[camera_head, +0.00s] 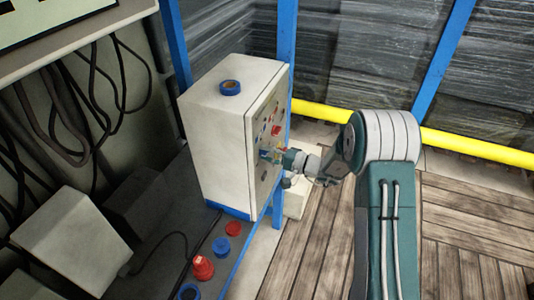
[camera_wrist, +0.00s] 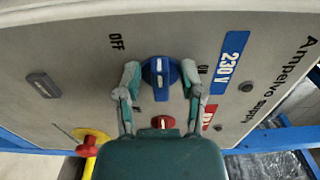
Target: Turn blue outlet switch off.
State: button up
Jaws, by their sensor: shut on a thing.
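The blue outlet switch (camera_wrist: 159,70) is a round knob on the pale panel in the wrist view. Its white mark runs roughly up and down in the picture. An OFF label (camera_wrist: 117,41) is at its upper left, and an ON label (camera_wrist: 202,69) at its right is partly hidden by a finger. My gripper (camera_wrist: 161,79) has one finger on each side of the knob and is shut on it. In the head view my gripper (camera_head: 279,157) reaches the front of the pale cabinet (camera_head: 213,135); the knob is mostly hidden there.
A smaller red knob (camera_wrist: 163,122) sits just below the blue one. A blue 230 V label (camera_wrist: 233,62), a dark handle (camera_wrist: 43,84) and a red knob on yellow (camera_wrist: 88,145) are nearby. A blue tape roll (camera_head: 230,87) lies on the cabinet. A yellow rail (camera_head: 480,149) runs behind my arm.

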jog(key=shift+s+f, duration=0.15)
jog(key=shift+f, duration=0.15)
jog(key=o, duration=0.7)
jog(key=shift+o, duration=0.2)
jog(key=shift+r, duration=0.1)
jog(key=v, duration=1.2)
